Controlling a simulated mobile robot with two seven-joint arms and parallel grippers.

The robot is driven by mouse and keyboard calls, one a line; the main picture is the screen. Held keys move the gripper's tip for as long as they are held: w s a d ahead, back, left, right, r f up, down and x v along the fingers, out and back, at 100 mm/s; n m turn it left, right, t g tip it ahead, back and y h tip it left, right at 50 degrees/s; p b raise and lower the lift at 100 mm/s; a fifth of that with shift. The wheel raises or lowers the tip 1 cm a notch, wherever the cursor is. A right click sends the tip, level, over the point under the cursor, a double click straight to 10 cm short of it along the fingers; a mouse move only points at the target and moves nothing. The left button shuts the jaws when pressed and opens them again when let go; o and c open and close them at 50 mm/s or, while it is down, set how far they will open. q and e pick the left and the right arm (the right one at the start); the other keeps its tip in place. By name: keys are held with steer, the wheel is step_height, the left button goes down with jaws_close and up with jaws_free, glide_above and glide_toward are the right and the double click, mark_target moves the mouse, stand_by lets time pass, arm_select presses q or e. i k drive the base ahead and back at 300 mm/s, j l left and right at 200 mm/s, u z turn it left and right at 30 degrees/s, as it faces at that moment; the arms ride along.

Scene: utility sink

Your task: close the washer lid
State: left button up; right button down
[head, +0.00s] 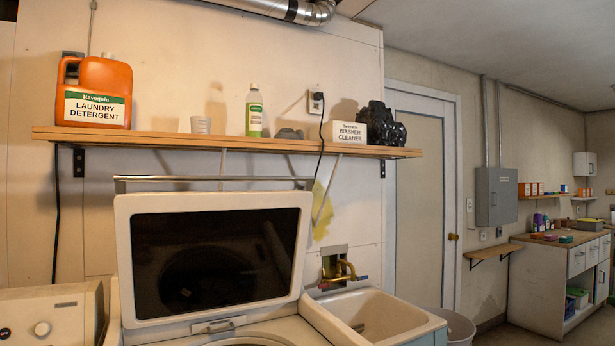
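The washer lid (215,258) is raised and stands open, leaning slightly back at the rear of the washer. It has a white frame around a dark glass panel, with a small metal handle or latch (219,325) at its lower edge. Below it, the washer's top (290,331) and part of the round drum opening (248,341) show at the bottom of the head view. The rest of the washer is cut off by the frame. Neither of my grippers is in view.
A wooden shelf (230,145) above the lid holds an orange detergent jug (98,92), a bottle (254,112) and a washer cleaner box (350,132). A utility sink (372,315) adjoins the washer on the right. A control panel (50,318) stands at the left.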

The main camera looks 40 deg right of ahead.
mark_target(181, 256)
steer(key=l+u, duration=0.1)
steer(key=l, duration=0.5)
steer(key=l+u, duration=0.1)
steer(key=l, duration=0.5)
steer(key=l+u, duration=0.15)
steer(key=l, duration=0.5)
steer(key=l+u, duration=0.1)
steer(key=l, duration=0.5)
steer(key=k+l+u, duration=0.1)
steer(key=l, duration=0.5)
steer(key=k+l+u, duration=0.1)
steer(key=l, duration=0.5)
steer(key=k+l+u, duration=0.1)
steer(key=l, duration=0.45)
